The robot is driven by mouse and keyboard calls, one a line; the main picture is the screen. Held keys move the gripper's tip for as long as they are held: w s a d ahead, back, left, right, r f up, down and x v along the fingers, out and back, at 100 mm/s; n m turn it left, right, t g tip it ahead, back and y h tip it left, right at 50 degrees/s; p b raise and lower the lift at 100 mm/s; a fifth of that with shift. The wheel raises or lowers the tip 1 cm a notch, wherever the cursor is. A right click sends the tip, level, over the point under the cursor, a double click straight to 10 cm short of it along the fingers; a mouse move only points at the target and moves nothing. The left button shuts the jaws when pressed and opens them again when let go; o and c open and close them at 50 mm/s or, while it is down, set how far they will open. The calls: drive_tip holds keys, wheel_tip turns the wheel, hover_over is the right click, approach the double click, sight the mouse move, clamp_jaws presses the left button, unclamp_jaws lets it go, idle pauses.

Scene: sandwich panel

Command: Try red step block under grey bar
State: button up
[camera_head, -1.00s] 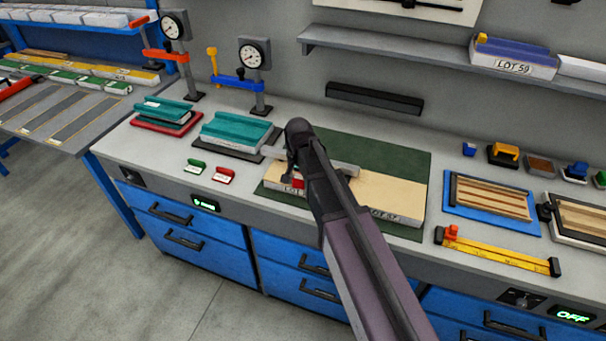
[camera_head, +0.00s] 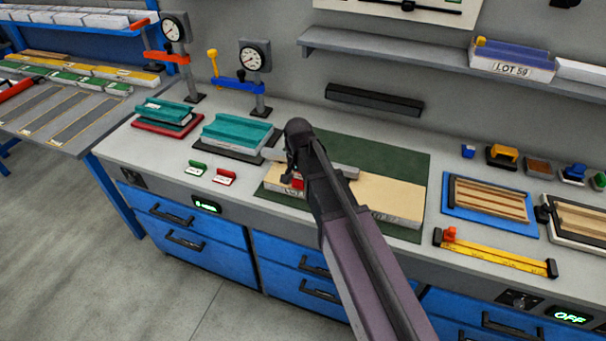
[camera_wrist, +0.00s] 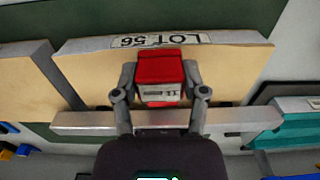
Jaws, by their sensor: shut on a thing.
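My gripper (camera_wrist: 160,88) is shut on the red step block (camera_wrist: 160,68), with one finger on each side. The block has a red top and a pale marked face. It sits at the tan panel labelled LOT 56 (camera_wrist: 230,65), beside the grey bar (camera_wrist: 85,122). The bar lies across this panel and the neighbouring tan panel (camera_wrist: 22,85). In the head view my arm hides most of the gripper (camera_head: 296,170); a bit of the red block (camera_head: 298,183) and an end of the bar (camera_head: 347,171) show. I cannot tell whether any of the block is under the bar.
The panels lie on a dark green mat (camera_head: 400,160). Teal channel pieces (camera_head: 237,130) and a dial gauge (camera_head: 254,54) stand to the left. A blue tray of strips (camera_head: 452,208) and a yellow ruler (camera_head: 495,252) lie to the right. Small red and green tags (camera_head: 224,177) lie in front.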

sight(298, 177)
drive_tip(key=shift+r+p, duration=2.75)
drive_tip(key=shift+r, duration=0.15)
